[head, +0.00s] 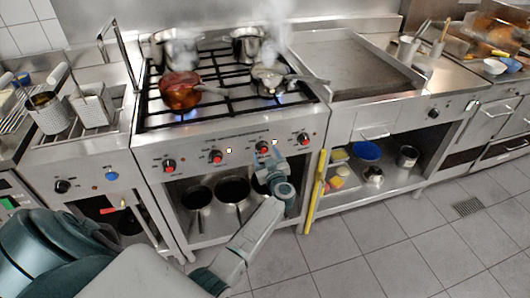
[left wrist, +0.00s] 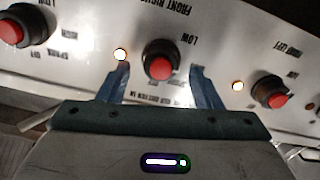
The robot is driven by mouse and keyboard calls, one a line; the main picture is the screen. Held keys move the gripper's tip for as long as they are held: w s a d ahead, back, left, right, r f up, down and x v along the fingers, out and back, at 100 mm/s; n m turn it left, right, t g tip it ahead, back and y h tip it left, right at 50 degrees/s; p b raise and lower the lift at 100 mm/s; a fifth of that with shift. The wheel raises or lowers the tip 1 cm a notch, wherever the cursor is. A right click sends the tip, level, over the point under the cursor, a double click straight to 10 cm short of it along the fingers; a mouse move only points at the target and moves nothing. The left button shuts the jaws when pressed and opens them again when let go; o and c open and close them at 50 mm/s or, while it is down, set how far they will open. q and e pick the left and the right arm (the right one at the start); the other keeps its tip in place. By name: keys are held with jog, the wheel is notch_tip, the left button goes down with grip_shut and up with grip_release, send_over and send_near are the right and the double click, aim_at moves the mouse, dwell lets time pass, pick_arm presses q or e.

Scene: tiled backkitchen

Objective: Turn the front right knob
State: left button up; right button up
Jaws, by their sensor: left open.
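The stove front has a row of black knobs with red centres. The knob with a "FRONT RIGHT" label beside it (left wrist: 160,62) is in the middle of the left wrist view, third from the left in the head view (head: 262,148). My left gripper (left wrist: 158,75) is open, with one blue finger on each side of this knob; whether they touch it I cannot tell. In the head view my left gripper (head: 268,161) reaches the panel from below and partly covers the knob's surroundings. My right gripper is not in view.
Neighbouring knobs (head: 216,157) and (head: 304,139) sit on either side, with lit lamps between. A copper pot (head: 180,92) and a steaming pan (head: 268,80) stand over blue flames. Pots (head: 232,190) fill the shelf below. A yellow bar (head: 316,195) stands right; the floor there is clear.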

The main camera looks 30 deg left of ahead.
pick_arm(q)
jog(key=shift+x, duration=0.8)
jog(key=c, duration=1)
